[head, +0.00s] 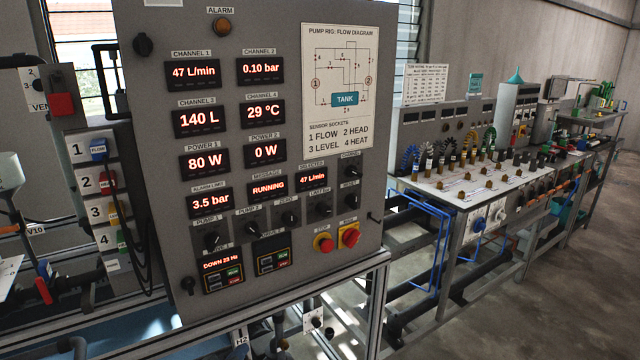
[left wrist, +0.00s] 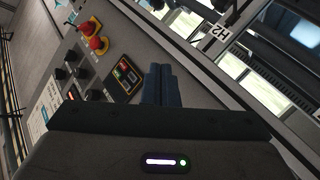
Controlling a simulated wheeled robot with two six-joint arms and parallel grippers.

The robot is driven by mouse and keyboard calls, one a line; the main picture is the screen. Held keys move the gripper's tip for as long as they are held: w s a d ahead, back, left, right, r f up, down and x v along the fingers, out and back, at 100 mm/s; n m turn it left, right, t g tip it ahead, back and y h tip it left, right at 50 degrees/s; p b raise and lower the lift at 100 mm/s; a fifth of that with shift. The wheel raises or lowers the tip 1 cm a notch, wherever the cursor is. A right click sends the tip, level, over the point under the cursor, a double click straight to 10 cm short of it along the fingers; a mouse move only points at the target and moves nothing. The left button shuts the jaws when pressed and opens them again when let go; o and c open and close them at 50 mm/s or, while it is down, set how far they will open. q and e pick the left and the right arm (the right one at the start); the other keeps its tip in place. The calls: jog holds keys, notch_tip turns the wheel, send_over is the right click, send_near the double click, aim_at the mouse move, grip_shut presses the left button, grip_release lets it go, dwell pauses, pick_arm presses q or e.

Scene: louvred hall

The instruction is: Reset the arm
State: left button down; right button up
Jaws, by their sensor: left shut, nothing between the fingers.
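My left gripper (left wrist: 159,84) shows in the left wrist view, its two dark fingers together with nothing between them. It is in front of the lower part of the grey control panel (left wrist: 125,115). In that view a small drive unit (left wrist: 126,74) lies just left of the fingertips, with the red and yellow buttons (left wrist: 95,42) beyond it. I cannot tell whether the fingers touch the panel. In the head view I cannot make out either gripper. The control panel (head: 284,205) stands upright there with lit displays. My right gripper is in neither view.
A bench (head: 440,190) with several coloured plugs and cables stands right of the panel. Blue pipes (head: 430,245) run beneath its near end. Numbered sockets (head: 85,150) with dark leads are left of the panel. Bare floor (head: 560,300) lies at the lower right.

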pick_arm(q)
jog(key=s+a+f+m+g+y, duration=0.1)
jog(key=s+a+f+m+g, duration=0.2)
jog(key=s, duration=0.7)
jog(key=s+a+f+m+g+y, duration=0.15)
jog(key=s+f+g, duration=0.25)
jog(key=s, duration=0.6)
jog(key=s+a+f+m+g+y, duration=0.1)
jog(key=s+a+f+g+y, duration=0.2)
jog(key=s, duration=0.8)
jog(key=a+f+g+h, duration=0.1)
jog(key=a+f+g, duration=0.2)
jog(key=f, duration=2.9)
jog(key=s+a+f, duration=0.1)
jog(key=s+f, duration=1.7)
jog(key=shift+s+a+f+g, duration=0.15)
jog(key=shift+s+f+g, duration=0.1)
jog(key=shift+s+g, duration=0.1)
jog(key=shift+n, duration=0.35)
